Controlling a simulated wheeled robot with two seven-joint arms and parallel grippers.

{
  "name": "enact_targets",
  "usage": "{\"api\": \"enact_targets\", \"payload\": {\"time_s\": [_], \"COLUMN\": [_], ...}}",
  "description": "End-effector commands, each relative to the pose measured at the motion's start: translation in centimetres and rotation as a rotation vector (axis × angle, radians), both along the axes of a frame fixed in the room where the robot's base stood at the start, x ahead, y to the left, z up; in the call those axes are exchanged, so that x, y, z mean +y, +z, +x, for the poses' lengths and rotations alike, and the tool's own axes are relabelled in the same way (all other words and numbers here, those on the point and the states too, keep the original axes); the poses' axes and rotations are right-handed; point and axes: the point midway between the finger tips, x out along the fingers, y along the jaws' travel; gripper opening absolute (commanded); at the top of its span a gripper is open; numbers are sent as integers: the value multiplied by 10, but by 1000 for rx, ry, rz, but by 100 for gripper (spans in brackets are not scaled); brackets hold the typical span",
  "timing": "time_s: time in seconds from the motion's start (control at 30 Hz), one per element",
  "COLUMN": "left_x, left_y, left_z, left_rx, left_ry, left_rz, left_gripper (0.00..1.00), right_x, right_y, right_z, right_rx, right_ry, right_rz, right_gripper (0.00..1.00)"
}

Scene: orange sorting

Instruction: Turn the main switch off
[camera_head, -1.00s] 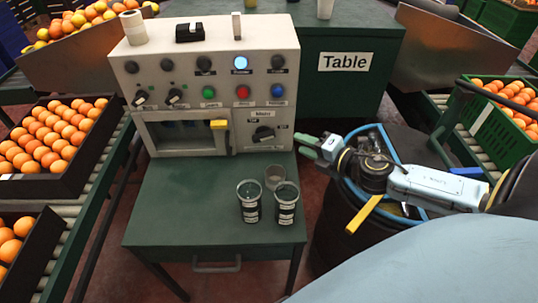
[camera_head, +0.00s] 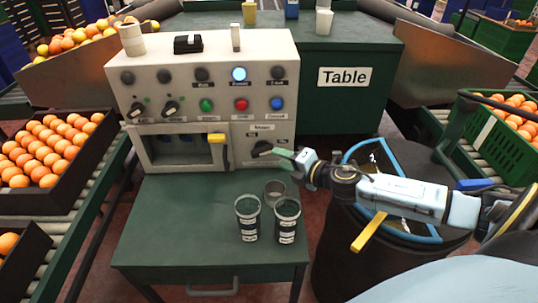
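The main switch (camera_head: 261,148) is a black rotary knob at the lower right of the beige control box (camera_head: 130,97), under a "Main" label. My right gripper (camera_head: 283,158) has its greenish fingertips at the knob's right side, close to it or touching it; I cannot tell which. The fingers point left at the knob, and their gap does not show clearly. The knob's pointer is partly hidden by the fingertips. My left gripper is not in view.
A black barrel (camera_head: 340,235) stands under my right arm. Orange crates (camera_head: 60,190) flank the left.

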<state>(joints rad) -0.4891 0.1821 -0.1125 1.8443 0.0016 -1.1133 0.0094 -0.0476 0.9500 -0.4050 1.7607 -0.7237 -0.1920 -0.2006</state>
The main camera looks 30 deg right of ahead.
Motion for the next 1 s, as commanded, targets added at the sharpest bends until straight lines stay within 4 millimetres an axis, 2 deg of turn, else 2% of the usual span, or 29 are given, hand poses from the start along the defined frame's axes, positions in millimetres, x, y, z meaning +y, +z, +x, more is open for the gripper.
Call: {"api": "enact_targets", "payload": {"time_s": [0.2, 0.43, 0.87, 0.9, 1.0], "left_x": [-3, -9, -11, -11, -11], "left_y": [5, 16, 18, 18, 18], "left_z": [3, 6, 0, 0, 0], "left_rx": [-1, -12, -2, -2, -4], "left_ry": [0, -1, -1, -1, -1], "left_rz": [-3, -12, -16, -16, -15], "left_gripper": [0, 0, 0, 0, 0], "right_x": [6, 10, 12, 12, 12], "right_y": [-6, -13, -14, -14, -14], "right_z": [29, 50, 57, 57, 57], "right_rx": [-3, -1, 0, 0, 0], "right_ry": [0, 0, 1, 1, 1], "right_rz": [2, 2, 1, 1, 1], "right_gripper": [38, 38, 38, 37, 24]}}
